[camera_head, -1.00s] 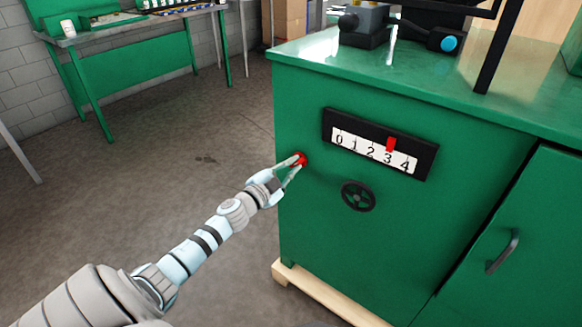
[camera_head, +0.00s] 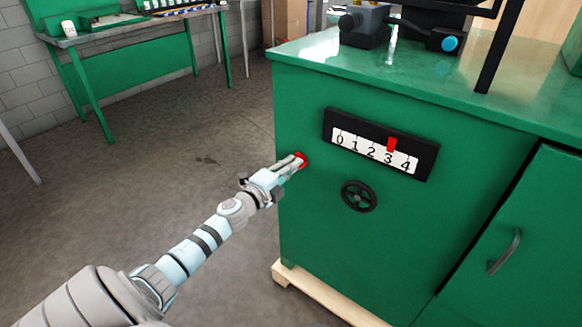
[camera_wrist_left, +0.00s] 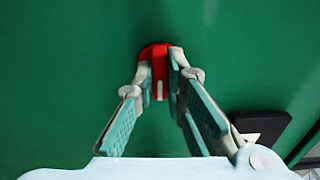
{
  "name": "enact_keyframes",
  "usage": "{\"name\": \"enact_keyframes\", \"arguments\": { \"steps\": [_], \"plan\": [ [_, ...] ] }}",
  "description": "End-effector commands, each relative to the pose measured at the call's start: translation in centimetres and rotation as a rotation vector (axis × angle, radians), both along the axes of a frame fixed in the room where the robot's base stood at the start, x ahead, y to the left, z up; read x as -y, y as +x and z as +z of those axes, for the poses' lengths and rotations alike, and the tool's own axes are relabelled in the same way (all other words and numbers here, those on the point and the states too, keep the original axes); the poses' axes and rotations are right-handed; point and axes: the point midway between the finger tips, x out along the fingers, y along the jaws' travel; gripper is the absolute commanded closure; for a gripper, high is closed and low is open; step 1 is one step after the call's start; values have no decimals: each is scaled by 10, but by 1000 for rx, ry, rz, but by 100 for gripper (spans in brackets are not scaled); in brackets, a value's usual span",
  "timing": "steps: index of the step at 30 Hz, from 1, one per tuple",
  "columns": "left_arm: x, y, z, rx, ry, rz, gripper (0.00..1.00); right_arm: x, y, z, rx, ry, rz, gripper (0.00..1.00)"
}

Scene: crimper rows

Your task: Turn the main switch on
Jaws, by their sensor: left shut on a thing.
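The main switch (camera_head: 302,160) is a red rotary knob on the left part of the green cabinet front. My left gripper (camera_head: 294,163) reaches it from the left and is shut on it. In the left wrist view the red switch (camera_wrist_left: 157,60) sits between the two fingertips (camera_wrist_left: 159,78), and a short white mark runs along its grip bar, near upright in that picture. The fingers cover part of the switch in the head view. My right gripper is not in view.
The green cabinet (camera_head: 400,235) carries a 0 to 4 scale (camera_head: 375,150) with a red pointer near 3, and a black handwheel (camera_head: 359,196) below it. A machine stands on its top. A green workbench (camera_head: 130,60) is at the back left. The floor between is clear.

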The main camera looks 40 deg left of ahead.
Motion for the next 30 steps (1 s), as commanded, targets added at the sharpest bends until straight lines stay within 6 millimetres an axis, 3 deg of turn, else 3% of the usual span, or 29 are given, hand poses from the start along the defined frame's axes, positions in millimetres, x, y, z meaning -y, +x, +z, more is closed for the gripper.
{"name": "enact_keyframes", "arguments": {
  "steps": [17, 18, 21, 30],
  "plan": [
    [0, 0, -1, -3, 34, 0, 100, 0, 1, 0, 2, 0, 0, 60],
    [0, 0, -1, -3, 34, 0, 82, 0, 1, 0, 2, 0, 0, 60],
    [0, 0, -1, -3, 34, 0, 68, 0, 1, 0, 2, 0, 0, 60],
    [0, 0, 0, -2, 32, 0, 68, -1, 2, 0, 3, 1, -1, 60]
  ]
}}
